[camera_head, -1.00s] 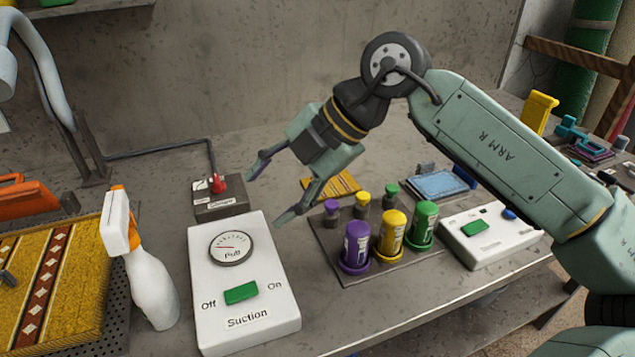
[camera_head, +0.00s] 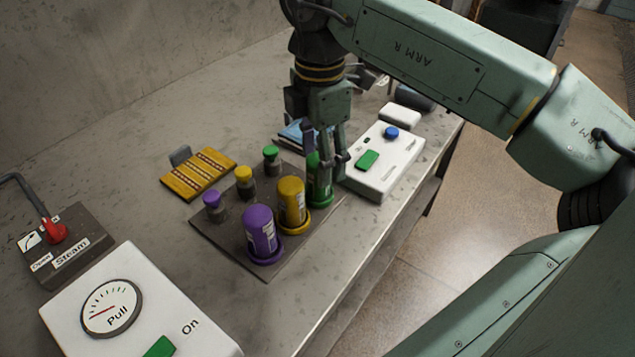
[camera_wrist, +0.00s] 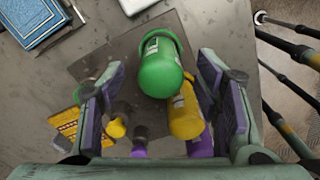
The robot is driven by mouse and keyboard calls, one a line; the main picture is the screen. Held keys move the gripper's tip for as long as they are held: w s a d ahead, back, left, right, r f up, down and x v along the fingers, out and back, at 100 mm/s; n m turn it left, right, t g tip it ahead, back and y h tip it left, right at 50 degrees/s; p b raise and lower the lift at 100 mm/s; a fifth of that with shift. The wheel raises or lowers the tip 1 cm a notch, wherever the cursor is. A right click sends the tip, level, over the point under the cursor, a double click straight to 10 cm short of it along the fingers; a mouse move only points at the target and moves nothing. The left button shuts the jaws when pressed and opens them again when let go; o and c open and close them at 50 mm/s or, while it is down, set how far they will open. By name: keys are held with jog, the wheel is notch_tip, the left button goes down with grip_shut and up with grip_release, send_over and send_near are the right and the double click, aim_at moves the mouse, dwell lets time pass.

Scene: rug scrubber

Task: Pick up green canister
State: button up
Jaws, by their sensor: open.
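The large green canister (camera_head: 318,182) stands upright at the right end of the front row on a dark square plate (camera_head: 262,267). My gripper (camera_head: 335,165) points down over it and hides part of it in the head view. In the wrist view the green canister (camera_wrist: 160,75) shows from above between and a little beyond the two open, purple-padded fingers (camera_wrist: 165,100). The fingers stand apart with nothing held. The yellow canister (camera_head: 292,205) is next to the green one, close to the right finger in the wrist view. The purple canister (camera_head: 260,232) stands beyond it.
Small green (camera_head: 271,158), yellow (camera_head: 244,180) and purple (camera_head: 213,205) capped pieces stand behind on the plate. A white box with a green switch (camera_head: 380,165) is right of it. A yellow patterned mat (camera_head: 198,174) lies behind left. The table's front edge is near.

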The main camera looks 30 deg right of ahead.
notch_tip(320, 180, down, 5)
jog(key=shift+a+f+b, duration=0.1)
jog(key=shift+a+b, duration=0.05)
jog(key=shift+b, duration=0.9)
jog(key=shift+c, duration=0.3)
jog(key=c, duration=1.2)
